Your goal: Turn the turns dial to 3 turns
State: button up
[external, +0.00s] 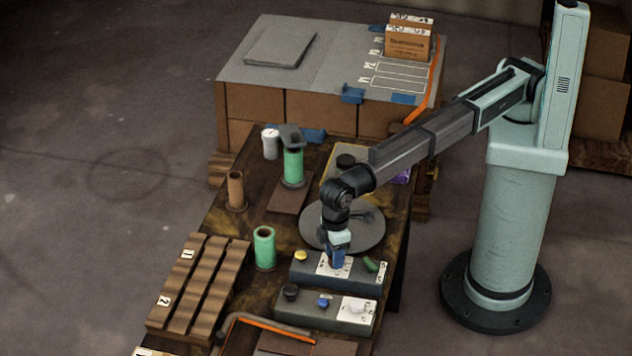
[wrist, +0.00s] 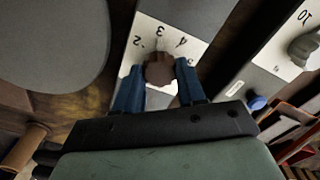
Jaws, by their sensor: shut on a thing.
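The turns dial (wrist: 159,70) is a brown knob on a white plate (wrist: 150,30) in the wrist view. The numbers 2, 3 and 4 show around its far side; the near side is hidden by my fingers. Its pointer mark cannot be made out. My gripper (wrist: 158,84) has its blue fingers on both sides of the knob, shut on it. In the external view my gripper (external: 337,260) points down over the plate on the dark grey box (external: 305,272), and hides the knob there.
The box also bears a yellow button (external: 301,255) and a green part (external: 371,264). A second box in front has a black knob (external: 291,292), a blue button (external: 323,302) and a white dial plate (external: 356,309). A round grey disc (external: 318,236) lies behind; a green spool (external: 264,247) stands left.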

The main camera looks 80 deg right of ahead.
jog(key=o, duration=1.1)
jog(key=shift+c, duration=0.2)
jog(key=shift+r, duration=0.1)
notch_tip(320, 180, up, 14)
jog(key=shift+w+f, duration=0.15)
jog(key=shift+f, duration=0.05)
